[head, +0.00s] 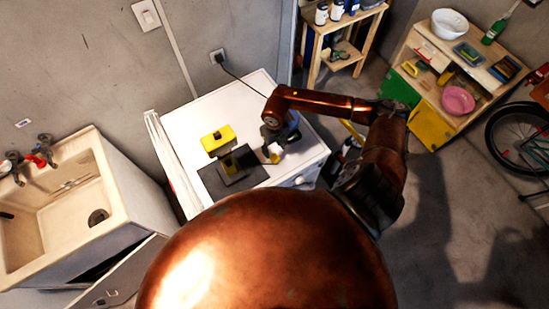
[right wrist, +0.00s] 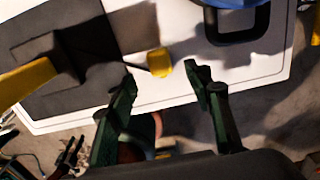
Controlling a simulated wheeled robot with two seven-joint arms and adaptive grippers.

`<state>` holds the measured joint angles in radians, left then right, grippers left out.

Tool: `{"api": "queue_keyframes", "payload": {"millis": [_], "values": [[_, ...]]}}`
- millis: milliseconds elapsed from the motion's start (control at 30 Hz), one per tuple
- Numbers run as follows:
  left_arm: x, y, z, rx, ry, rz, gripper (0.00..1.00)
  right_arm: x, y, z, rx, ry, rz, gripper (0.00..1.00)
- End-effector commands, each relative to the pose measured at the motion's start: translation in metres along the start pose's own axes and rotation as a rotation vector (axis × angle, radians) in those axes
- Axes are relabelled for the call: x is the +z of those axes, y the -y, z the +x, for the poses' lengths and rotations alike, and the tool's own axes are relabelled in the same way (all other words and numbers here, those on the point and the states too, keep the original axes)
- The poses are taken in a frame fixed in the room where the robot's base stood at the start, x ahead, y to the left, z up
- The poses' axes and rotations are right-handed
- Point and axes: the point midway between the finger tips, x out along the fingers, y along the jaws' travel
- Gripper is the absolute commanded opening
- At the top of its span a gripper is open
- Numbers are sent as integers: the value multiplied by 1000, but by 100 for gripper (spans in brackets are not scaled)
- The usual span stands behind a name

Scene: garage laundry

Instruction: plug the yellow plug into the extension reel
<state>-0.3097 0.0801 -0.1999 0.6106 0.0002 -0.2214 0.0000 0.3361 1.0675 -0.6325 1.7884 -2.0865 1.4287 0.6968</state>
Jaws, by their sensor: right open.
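The yellow plug (right wrist: 160,62) lies on the white top at the edge of a dark mat, with a short dark lead at its left side; it also shows in the head view (head: 274,156). My right gripper (right wrist: 162,80) is open and empty, its two fingers apart on either side of the plug in the picture, not touching it. The extension reel (right wrist: 236,18), blue with a black frame, stands just right of the plug, cut off by the top of the wrist view. In the head view the reel (head: 292,122) is partly behind my right arm. Its sockets cannot be made out. My left gripper is not seen.
A yellow-and-black device (head: 217,139) stands on the dark mat (head: 213,183) left of the plug. A black cord runs from the wall outlet (head: 217,57) toward the reel. A sink (head: 70,210) is left; shelves stand right. The white top (head: 190,119) is clear at the back.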

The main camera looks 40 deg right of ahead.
Motion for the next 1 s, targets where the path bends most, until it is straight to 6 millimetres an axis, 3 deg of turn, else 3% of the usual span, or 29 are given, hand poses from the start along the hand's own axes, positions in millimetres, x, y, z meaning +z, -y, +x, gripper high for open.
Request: {"api": "queue_keyframes", "payload": {"millis": [133, 333, 500, 800, 1000], "values": [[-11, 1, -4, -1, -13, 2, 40, -1, 0, 16, 2, -2, 0, 46], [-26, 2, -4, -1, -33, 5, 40, -2, 0, 19, 1, 0, 0, 46], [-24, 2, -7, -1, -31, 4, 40, -2, 0, 22, 2, -2, 2, 46], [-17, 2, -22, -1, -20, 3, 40, -2, -1, 63, 3, -1, 3, 46], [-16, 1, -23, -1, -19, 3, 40, -3, 0, 72, 2, -1, 2, 46]]}}
